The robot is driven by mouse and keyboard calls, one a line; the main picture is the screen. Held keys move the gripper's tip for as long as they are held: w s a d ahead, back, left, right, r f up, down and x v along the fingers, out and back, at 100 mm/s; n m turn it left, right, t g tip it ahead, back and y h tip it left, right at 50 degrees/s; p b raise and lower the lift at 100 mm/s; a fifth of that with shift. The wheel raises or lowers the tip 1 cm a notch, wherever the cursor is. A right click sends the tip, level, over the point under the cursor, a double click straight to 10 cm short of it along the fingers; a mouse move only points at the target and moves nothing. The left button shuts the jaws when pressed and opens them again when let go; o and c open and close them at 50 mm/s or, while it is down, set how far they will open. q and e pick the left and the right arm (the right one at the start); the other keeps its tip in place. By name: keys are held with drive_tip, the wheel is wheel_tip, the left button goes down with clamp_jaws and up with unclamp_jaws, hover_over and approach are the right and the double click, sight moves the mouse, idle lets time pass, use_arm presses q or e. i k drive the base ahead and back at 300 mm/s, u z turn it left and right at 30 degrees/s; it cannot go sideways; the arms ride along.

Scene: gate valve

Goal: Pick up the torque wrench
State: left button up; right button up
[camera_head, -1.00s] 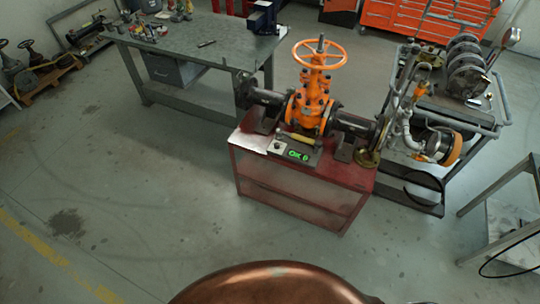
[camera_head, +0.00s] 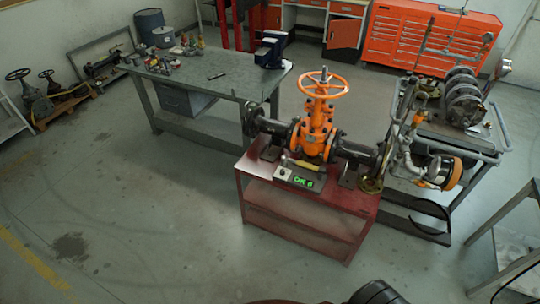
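I cannot make out for certain which item is the torque wrench. A small dark elongated tool (camera_head: 216,76) lies on the grey-green workbench (camera_head: 235,86) at the upper left. A yellow-handled item (camera_head: 300,163) lies on the red stand (camera_head: 305,198), in front of the orange gate valve (camera_head: 318,130), beside a small box with a green lit display (camera_head: 302,181). Neither gripper is in view. A dark rounded part at the bottom edge looks like part of my own body.
A grey cart (camera_head: 478,144) with flanges and pipe fittings stands right of the red stand. A metal frame table (camera_head: 505,235) is at the lower right. Orange tool cabinets (camera_head: 415,45) line the back. The floor at left and front is open.

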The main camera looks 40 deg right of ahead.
sight(285, 158)
drive_tip(key=u, duration=0.3)
drive_tip(key=i, duration=1.6)
drive_tip(key=z, duration=0.5)
drive_tip(key=i, duration=0.8)
drive_tip(key=z, duration=1.45)
drive_tip(key=i, duration=0.6)
drive_tip(key=z, duration=0.55)
